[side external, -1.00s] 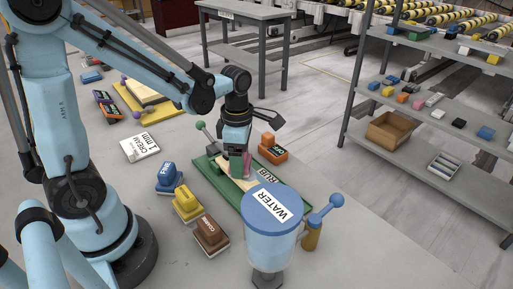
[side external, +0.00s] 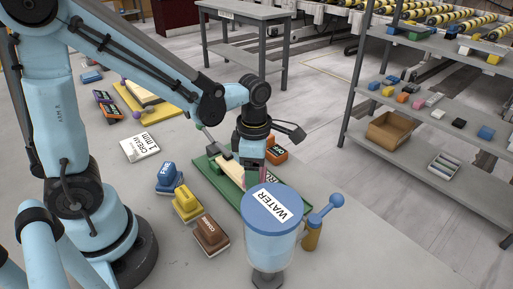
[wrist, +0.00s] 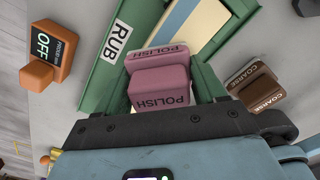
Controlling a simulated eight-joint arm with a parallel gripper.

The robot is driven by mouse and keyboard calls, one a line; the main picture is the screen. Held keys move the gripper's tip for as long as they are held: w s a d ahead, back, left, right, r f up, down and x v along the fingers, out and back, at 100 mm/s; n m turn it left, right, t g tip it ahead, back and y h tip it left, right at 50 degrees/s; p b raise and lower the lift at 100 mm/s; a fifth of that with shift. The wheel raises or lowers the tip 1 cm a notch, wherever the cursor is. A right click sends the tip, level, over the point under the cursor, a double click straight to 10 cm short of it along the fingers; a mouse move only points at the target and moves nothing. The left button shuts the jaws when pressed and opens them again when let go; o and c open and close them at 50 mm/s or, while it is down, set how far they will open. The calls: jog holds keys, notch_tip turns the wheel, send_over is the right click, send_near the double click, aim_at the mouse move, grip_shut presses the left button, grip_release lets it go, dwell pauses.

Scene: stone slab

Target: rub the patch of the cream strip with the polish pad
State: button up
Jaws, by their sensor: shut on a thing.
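My gripper (side external: 252,168) is shut on the pink polish pad (wrist: 160,85), which reads POLISH in the wrist view. It is low over the green RUB tray (wrist: 106,72), which also shows in the side view (side external: 208,174). The cream strip (wrist: 197,27) lies in the tray, and its end shows left of my gripper in the side view (side external: 228,163). The patch cannot be made out clearly. I cannot tell whether the pad touches the strip, because my gripper hides that spot.
A blue-lidded WATER container (side external: 272,222) stands close at the near side. Blue FINE (side external: 170,178), yellow (side external: 186,204) and brown COARSE (side external: 211,236) pads stand left of the tray. An orange block reading OFF (wrist: 46,58) is beside the tray.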

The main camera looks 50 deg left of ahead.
jog(key=shift+d+f, duration=0.1)
jog(key=shift+d, duration=0.7)
jog(key=shift+a+r, duration=0.1)
jog(key=shift+r, duration=2.95)
jog(key=shift+r, duration=0.1)
jog(key=shift+r, duration=1.4)
jog(key=shift+a, duration=0.1)
